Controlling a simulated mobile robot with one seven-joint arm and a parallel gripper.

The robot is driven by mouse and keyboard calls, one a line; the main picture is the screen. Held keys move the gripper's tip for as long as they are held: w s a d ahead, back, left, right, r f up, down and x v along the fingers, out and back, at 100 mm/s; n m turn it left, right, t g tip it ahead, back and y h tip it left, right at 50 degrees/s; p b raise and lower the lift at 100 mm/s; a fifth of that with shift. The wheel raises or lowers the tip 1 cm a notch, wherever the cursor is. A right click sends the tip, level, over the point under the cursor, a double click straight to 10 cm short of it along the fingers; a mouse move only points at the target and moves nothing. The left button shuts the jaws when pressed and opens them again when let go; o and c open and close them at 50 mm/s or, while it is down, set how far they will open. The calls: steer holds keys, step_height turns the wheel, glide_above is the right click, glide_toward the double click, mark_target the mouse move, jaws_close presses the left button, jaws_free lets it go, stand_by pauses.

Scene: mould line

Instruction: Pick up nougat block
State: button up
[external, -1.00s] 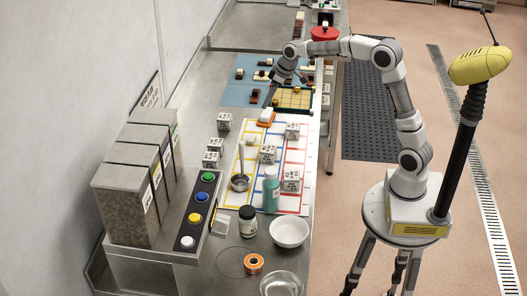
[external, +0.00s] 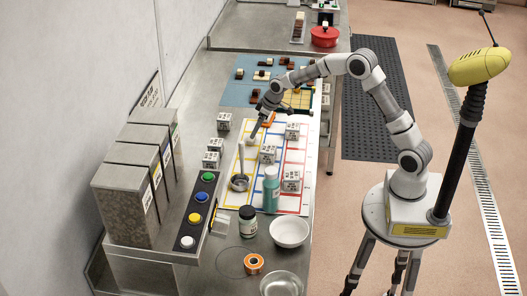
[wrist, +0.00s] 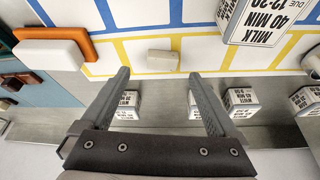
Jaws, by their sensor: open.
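A small cream block, which looks like the nougat block (wrist: 163,60), lies on the white sheet with yellow and blue lines (wrist: 190,57) in the wrist view. My gripper (wrist: 158,76) is open and empty. Its two fingers point towards the block, which shows between and just beyond the fingertips; the height gap is hard to tell. In the external view my gripper (external: 251,139) is low over the sheet's left side, and I cannot make out the block there.
A white block (wrist: 45,58) sits against an orange piece (wrist: 65,38) nearby. A labelled milk cube (wrist: 260,20) stands on the sheet, and several more cubes stand behind the fingers. A ladle (external: 240,180), bottle (external: 271,190) and bowl (external: 289,232) stand towards the bench's front.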

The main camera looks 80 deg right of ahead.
steer(key=x, duration=0.5)
steer(key=shift+a, duration=0.15)
steer(key=shift+r, duration=0.1)
steer(key=c, duration=1.4)
steer(key=shift+r, duration=0.1)
